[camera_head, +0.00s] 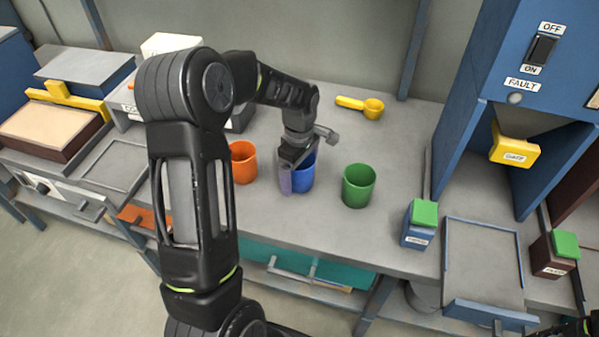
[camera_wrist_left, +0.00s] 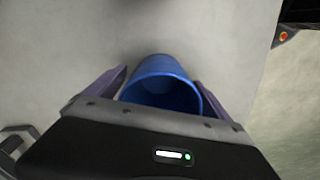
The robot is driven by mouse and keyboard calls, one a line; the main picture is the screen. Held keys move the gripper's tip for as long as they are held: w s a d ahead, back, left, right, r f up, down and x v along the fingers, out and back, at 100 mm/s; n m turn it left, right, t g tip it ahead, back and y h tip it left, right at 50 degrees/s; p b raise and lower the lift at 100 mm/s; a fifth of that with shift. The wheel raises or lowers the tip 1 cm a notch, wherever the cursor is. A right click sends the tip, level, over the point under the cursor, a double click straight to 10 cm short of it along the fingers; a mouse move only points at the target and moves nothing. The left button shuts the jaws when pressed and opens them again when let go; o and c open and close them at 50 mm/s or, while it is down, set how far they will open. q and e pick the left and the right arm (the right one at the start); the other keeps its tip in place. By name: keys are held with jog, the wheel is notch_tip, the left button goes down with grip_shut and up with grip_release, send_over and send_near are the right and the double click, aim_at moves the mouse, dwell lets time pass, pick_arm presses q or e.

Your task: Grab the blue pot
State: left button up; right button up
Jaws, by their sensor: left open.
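The blue pot (camera_head: 303,180) stands upright on the grey bench between an orange pot and a green pot, partly hidden behind my left gripper in the head view. My left gripper (camera_head: 289,178) is open right at the pot, its fingers pointing down. In the left wrist view the blue pot (camera_wrist_left: 165,88) shows its open, empty-looking mouth between the two fingers of my left gripper (camera_wrist_left: 160,84), one on each side. I cannot tell whether a finger touches the wall. My right gripper is not clearly in view.
The orange pot (camera_head: 243,162) stands close on the left and the green pot (camera_head: 358,186) on the right. A yellow scoop (camera_head: 364,106) lies behind. A box with a green top (camera_head: 420,225) and a grey tray (camera_head: 483,262) are farther right. The bench front edge is close.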

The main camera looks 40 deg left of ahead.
dwell(0.5)
pick_arm(q)
jog(key=c, duration=1.5)
